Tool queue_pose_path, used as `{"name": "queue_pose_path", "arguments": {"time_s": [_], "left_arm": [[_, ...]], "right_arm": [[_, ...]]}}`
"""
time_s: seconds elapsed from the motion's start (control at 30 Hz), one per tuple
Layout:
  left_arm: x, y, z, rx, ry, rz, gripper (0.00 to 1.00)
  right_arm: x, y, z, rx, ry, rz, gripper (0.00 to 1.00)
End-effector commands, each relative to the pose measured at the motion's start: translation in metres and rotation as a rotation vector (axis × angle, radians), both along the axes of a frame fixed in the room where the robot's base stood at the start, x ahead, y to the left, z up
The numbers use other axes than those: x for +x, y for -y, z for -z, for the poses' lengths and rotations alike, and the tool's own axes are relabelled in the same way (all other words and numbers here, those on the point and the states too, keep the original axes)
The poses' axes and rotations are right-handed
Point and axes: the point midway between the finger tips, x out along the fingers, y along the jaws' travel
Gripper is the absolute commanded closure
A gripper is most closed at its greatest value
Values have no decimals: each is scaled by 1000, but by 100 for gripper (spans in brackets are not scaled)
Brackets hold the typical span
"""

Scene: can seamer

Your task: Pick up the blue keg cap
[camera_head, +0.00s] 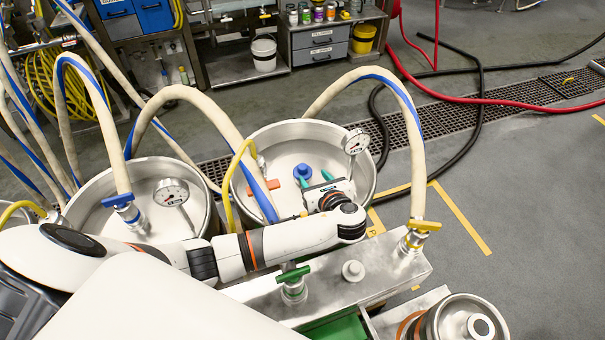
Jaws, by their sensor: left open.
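The blue keg cap (302,171) sits inside the right steel keg (366,178), on its recessed top. My left arm reaches in from the left across the kegs. Its gripper (308,185) is over the right keg's top, just in front of the cap, at its lower right. The gripper is open and small in view; I see nothing between its fingers, and whether it touches the cap is unclear. My right gripper is not in view.
A pressure gauge (355,141) stands at the keg's right rim. Cream hoses arch over both kegs. A steel manifold (350,290) stands in front. Floor at right has hoses and a drain grate.

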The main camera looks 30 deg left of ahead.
Motion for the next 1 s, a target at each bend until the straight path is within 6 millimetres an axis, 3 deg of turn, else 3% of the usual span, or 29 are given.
{"name": "queue_pose_path", "arguments": {"time_s": [0.6, 0.9, 1.0], "left_arm": [[41, -56, 24, 2, 0, -1, 50], [45, -61, 26, 0, -1, 0, 50], [45, -60, 26, 0, -1, 0, 63]], "right_arm": [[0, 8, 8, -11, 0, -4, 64], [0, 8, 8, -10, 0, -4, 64], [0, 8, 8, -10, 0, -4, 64]]}}
